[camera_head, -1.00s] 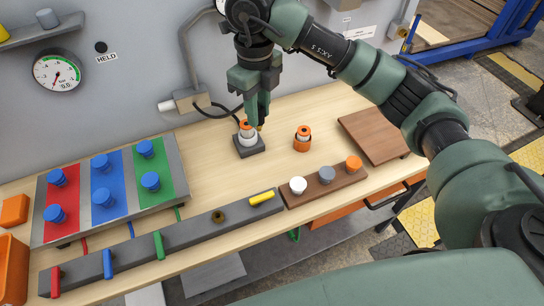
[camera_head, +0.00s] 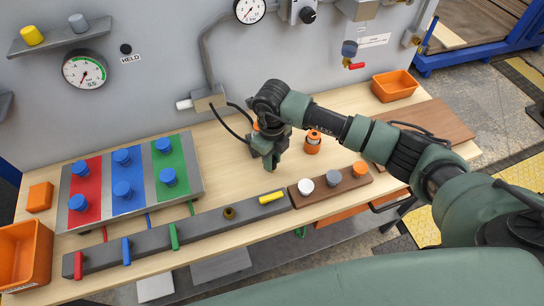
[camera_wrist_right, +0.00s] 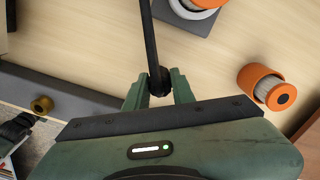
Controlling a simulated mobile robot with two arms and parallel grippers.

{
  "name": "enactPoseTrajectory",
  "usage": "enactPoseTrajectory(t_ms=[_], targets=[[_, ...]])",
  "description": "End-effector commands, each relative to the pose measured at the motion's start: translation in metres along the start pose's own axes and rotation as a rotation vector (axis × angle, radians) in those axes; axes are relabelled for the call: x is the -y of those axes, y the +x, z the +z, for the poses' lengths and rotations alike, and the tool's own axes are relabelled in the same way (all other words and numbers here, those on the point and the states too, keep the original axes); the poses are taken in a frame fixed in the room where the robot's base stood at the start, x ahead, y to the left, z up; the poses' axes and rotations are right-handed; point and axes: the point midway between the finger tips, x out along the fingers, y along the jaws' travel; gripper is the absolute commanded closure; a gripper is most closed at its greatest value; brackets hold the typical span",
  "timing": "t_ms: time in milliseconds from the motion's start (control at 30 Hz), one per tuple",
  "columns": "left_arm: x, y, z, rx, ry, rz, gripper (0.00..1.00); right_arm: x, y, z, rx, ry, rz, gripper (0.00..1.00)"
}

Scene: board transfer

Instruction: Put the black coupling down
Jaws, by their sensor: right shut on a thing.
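The black coupling (camera_wrist_right: 158,80) sits at the end of a black hose (camera_wrist_right: 150,40) in the right wrist view. My right gripper (camera_wrist_right: 160,88) is shut on it, with a finger on each side. In the head view the right gripper (camera_head: 271,160) points down over the table between the dark rail and the orange-topped fitting (camera_head: 256,126). It hides the coupling there and most of that fitting. The fitting, on its grey base, also shows in the right wrist view (camera_wrist_right: 204,3), apart from the coupling. My left gripper is not in view.
An orange-ringed cylinder (camera_head: 312,142) stands just right of the gripper. The dark rail (camera_head: 200,226) and a brown block (camera_head: 332,191) with three knobs lie in front. The hose runs from a wall box (camera_head: 208,101). Bare wood (camera_head: 225,175) lies left of the gripper.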

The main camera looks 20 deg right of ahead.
Motion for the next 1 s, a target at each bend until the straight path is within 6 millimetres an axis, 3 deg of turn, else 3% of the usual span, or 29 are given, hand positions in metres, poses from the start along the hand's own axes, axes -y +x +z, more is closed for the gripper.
enactPoseTrajectory(t_ms=[367,400,433,467,867,1000], targets=[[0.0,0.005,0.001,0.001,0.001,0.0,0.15,0.0,0.005,0.001,0.002,0.0,-0.001,1.0],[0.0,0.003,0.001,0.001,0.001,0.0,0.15,0.0,0.004,0.001,0.002,0.0,-0.001,0.64],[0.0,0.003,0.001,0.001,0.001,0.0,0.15,0.0,0.003,0.0,0.001,0.0,-0.001,0.56],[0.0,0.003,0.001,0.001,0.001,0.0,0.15,0.0,0.003,0.0,0.001,0.0,0.0,0.54],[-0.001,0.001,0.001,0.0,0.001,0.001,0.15,0.001,-0.002,0.001,0.002,0.0,-0.001,0.54],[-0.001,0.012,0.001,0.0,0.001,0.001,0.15,0.001,-0.022,0.002,0.007,-0.002,-0.003,0.54]])
